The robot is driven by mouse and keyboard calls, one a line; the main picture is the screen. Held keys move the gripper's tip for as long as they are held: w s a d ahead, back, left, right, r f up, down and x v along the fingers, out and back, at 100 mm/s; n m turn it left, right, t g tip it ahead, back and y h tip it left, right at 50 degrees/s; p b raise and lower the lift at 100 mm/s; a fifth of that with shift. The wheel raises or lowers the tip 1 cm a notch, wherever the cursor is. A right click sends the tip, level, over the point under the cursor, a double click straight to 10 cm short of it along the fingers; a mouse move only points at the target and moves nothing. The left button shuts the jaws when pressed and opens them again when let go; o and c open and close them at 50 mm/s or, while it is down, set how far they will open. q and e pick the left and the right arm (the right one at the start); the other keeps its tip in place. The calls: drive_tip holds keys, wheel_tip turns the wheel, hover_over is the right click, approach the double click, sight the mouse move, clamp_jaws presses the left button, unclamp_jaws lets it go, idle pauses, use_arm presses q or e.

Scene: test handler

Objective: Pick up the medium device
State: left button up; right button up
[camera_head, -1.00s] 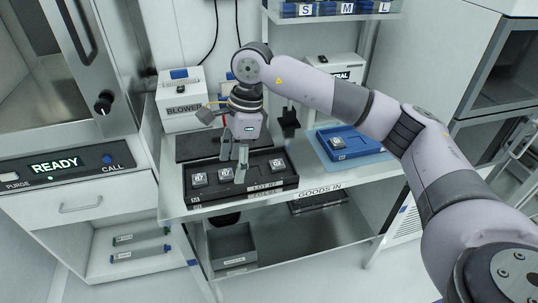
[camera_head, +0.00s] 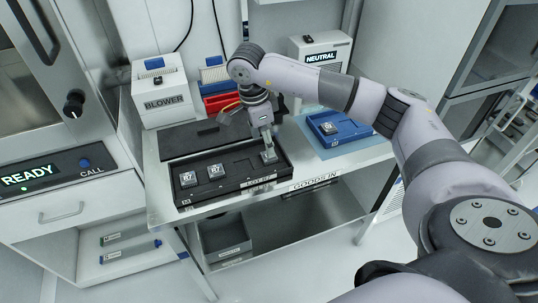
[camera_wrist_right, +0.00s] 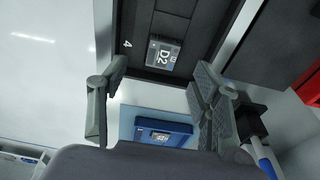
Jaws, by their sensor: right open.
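Several small grey square devices with white markings sit in the black tray. Two devices (camera_head: 188,178) (camera_head: 215,171) are at its left, and one device (camera_head: 268,156) is at its right end. That last device (camera_wrist_right: 163,56) reads D2 in the right wrist view. Another device (camera_head: 328,128) lies in the blue tray. I cannot tell by size which is the medium one. My right gripper (camera_head: 266,142) is just above the right-end device, pointing down. In the wrist view its fingers (camera_wrist_right: 155,100) are apart with nothing between them. My left gripper is not in view.
The black tray (camera_head: 222,194) lies on the bench (camera_head: 166,218), beside a dark lid or plate (camera_head: 190,137). The blue tray (camera_head: 352,132) is right of it. A blower box (camera_head: 160,98), red bins (camera_head: 218,102) and a NEUTRAL box (camera_head: 322,50) stand behind.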

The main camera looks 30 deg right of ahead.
drive_tip(key=shift+s+f, duration=0.1)
drive_tip(key=shift+f, duration=0.2)
drive_tip(key=shift+d+f, duration=0.1)
drive_tip(key=shift+f, duration=0.1)
drive_tip(key=f+p, duration=0.1)
drive_tip(key=f, duration=0.1)
drive_tip(key=d+f, duration=0.1)
drive_tip(key=f, duration=0.1)
drive_tip(key=shift+f+p, duration=0.2)
drive_tip(key=shift+p, duration=0.2)
drive_tip(key=shift+f, duration=0.25)
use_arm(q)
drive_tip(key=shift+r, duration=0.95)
use_arm(e)
drive_tip(key=shift+c, duration=0.3)
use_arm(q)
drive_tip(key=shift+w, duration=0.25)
use_arm(e)
drive_tip(key=c, duration=1.2)
